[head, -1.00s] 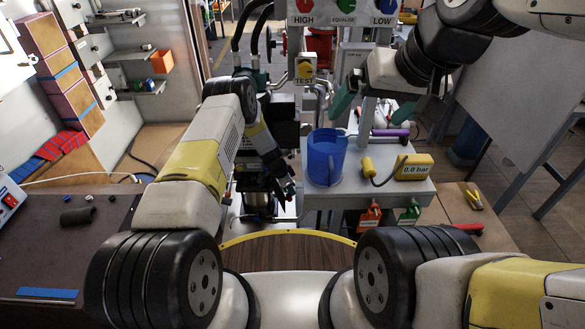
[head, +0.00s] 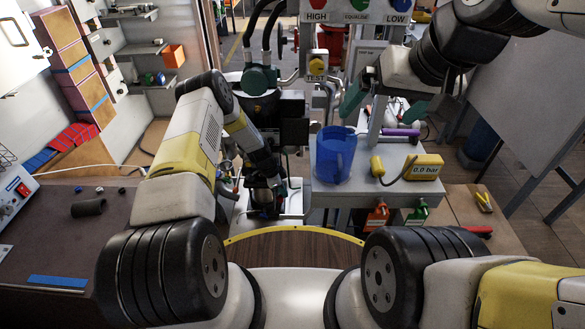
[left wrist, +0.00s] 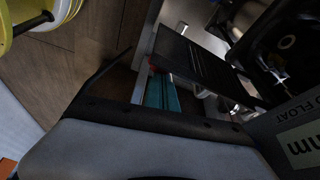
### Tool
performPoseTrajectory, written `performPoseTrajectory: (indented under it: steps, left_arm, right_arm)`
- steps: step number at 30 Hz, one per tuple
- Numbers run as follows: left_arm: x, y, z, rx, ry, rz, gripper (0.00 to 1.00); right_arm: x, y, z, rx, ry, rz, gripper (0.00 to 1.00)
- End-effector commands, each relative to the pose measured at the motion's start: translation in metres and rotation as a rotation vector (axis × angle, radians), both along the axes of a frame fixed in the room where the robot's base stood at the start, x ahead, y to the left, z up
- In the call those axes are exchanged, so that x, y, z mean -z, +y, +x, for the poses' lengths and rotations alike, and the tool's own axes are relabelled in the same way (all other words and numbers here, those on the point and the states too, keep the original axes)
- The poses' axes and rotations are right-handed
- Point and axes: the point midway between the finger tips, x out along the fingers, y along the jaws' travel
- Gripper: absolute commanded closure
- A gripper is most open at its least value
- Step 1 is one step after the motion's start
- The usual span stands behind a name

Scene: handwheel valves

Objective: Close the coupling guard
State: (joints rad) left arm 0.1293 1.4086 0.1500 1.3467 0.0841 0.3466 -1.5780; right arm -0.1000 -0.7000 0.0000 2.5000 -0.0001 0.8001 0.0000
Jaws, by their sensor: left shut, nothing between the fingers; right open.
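I cannot make out the coupling guard for certain. In the head view, the pump and motor unit (head: 265,198) at the centre is largely covered by my left forearm and wrist. My left gripper (head: 279,185) points down in front of this unit; its fingertips are small and dark here. In the left wrist view its teal fingers (left wrist: 155,92) are together and hold nothing. A dark ribbed plate (left wrist: 192,58) lies just past them; whether it is the guard or touches them is unclear. My right gripper (head: 382,105) is open and empty, its green fingers apart above the grey bench.
A blue jug (head: 334,155) and a yellow gauge reading 0.0 bar (head: 420,167) stand on the grey bench (head: 350,193). A valve panel (head: 355,30) rises behind. A dark worktop (head: 60,245) lies left, with a black tube (head: 88,207).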

Motion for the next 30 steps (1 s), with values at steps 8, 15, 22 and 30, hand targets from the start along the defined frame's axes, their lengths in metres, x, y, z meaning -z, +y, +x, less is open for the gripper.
performPoseTrajectory:
  steps: [8, 15, 22, 30]
  left_arm:
    - [0.0, 0.039, -0.002, 0.199, 0.0, 0.0, 1.0]
    - [0.001, 0.063, 0.004, 0.394, -0.001, -0.001, 1.0]
    - [0.001, 0.078, 0.007, 0.464, 0.001, 0.0, 1.0]
    - [0.0, 0.084, 0.01, 0.465, 0.0, 0.0, 1.0]
  right_arm:
    - [0.0, 0.0, 0.0, 0.0, 0.0, 0.0, 0.0]
    - [0.0, 0.0, 0.0, 0.0, 0.0, 0.0, 0.0]
    - [0.0, 0.0, 0.0, 0.0, 0.0, 0.0, 0.0]
    - [0.0, 0.0, 0.0, 0.0, 0.0, 0.0, 0.0]
